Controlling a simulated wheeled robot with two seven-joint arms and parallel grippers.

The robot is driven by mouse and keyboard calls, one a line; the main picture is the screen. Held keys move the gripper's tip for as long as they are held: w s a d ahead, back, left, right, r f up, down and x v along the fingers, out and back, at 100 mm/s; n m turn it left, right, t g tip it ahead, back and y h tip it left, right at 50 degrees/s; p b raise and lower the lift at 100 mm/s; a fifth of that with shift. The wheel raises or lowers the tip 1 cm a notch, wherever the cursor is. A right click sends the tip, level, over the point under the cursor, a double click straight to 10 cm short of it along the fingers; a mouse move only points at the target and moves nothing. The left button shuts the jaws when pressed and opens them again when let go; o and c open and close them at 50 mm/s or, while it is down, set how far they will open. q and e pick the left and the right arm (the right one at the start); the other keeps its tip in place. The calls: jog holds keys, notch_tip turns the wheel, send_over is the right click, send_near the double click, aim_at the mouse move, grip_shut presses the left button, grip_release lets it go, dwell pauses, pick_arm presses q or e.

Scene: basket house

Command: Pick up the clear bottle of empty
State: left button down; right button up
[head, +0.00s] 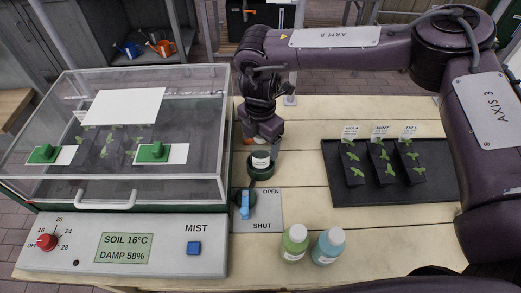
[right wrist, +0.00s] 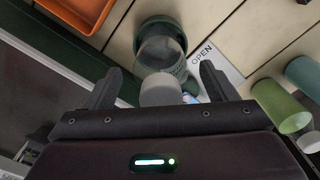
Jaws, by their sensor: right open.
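The clear bottle (head: 261,159) stands in a dark green round holder (head: 261,172) on the wooden bench, right of the glass-lidded case. Its upper part is hidden by my right gripper (head: 263,135) in the head view. In the right wrist view the clear bottle (right wrist: 163,52) shows with its pale cap toward me, and the green holder (right wrist: 150,24) is around its far end. The open fingers of my right gripper (right wrist: 160,84) lie to either side of the cap, with gaps. My left gripper is in neither view.
A blue valve handle (head: 244,204) on an OPEN/SHUT plate sits just in front of the holder. Green (head: 295,243) and teal (head: 327,246) bottles stand at the front. The clear-lidded case (head: 215,180) is close on the left; a black seedling tray (head: 333,190) lies right.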

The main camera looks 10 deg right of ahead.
jog(key=shift+f, duration=0.5)
jog(key=shift+s, duration=0.1)
jog(key=c, duration=1.1)
jog(key=shift+r, duration=0.15)
